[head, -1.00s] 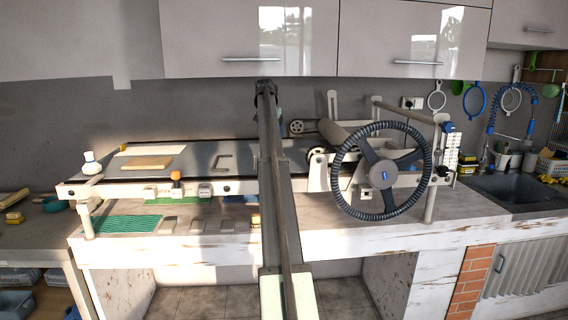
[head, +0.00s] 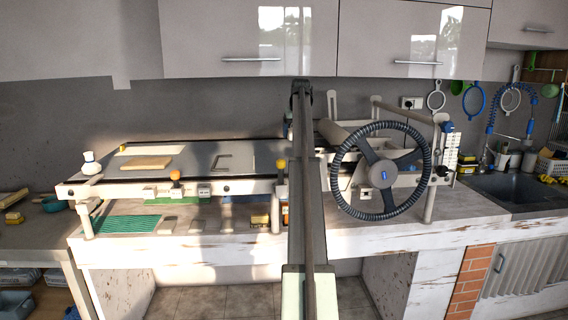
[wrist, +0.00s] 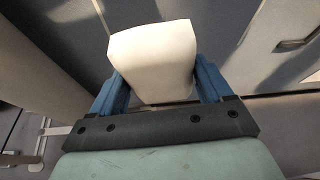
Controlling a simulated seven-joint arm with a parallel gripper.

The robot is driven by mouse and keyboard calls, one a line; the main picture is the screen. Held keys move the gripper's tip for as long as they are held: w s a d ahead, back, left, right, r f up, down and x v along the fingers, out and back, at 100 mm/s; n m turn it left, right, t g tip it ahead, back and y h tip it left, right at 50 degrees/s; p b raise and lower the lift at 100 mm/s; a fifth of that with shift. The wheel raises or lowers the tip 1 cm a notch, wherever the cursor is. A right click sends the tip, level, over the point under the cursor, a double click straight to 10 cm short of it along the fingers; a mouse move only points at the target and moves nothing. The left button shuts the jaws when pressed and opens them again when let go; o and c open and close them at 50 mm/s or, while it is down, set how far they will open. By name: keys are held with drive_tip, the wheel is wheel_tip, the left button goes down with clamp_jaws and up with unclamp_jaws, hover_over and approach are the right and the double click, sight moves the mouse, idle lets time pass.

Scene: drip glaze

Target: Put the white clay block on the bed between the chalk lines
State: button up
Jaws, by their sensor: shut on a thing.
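My gripper (wrist: 161,84) is shut on the white clay block (wrist: 152,45) in the wrist view, with a blue finger on each side of it. The block sticks out beyond the fingers. In the head view my arm crosses the middle of the press and hides the block; only a bit of blue shows beside the arm. The grey bed (head: 196,162) of the press runs left of the arm. A pale angular outline (head: 225,162) lies on the bed; I cannot tell whether it is the chalk lines.
A tan slab (head: 147,163) and a white knobbed piece (head: 91,163) are on the bed's left part. The large black handwheel (head: 385,171) and roller (head: 343,133) stand right of my arm. Cabinets hang above.

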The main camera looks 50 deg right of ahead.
drive_tip(key=n, duration=0.2)
drive_tip(key=shift+w+a+n+t+y, duration=0.2)
drive_tip(key=shift+n+t+y, duration=0.1)
drive_tip(key=shift+y, duration=0.1)
drive_tip(key=shift+f, duration=0.1)
drive_tip(key=shift+n, duration=0.3)
drive_tip(key=shift+f, duration=4.85)
drive_tip(key=shift+f, duration=0.1)
drive_tip(key=o, duration=1.4)
drive_tip(key=shift+f, duration=0.1)
drive_tip(key=shift+c, duration=0.2)
drive_tip(key=v, duration=1.2)
drive_tip(key=shift+d, duration=0.1)
